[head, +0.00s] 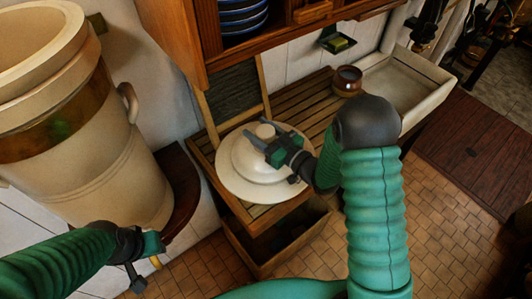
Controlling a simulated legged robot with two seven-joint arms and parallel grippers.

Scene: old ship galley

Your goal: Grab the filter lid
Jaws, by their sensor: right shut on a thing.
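The filter lid (245,182) is a round cream disc with a raised centre and a knob (265,131) on top. It lies on the left end of the slatted wooden counter, its near edge reaching to the counter's front. My right gripper (262,141) is over the lid's middle, shut on the knob. The large cream stoneware filter (95,180) stands at the left with an open top and a brown band.
A brown pot (347,80) stands on the slatted counter (300,95), left of a pale sink (405,85). A wooden cabinet (290,30) with blue plates overhangs the counter. A wooden drawer or box (270,245) is below the lid. Tiled floor is clear at lower right.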

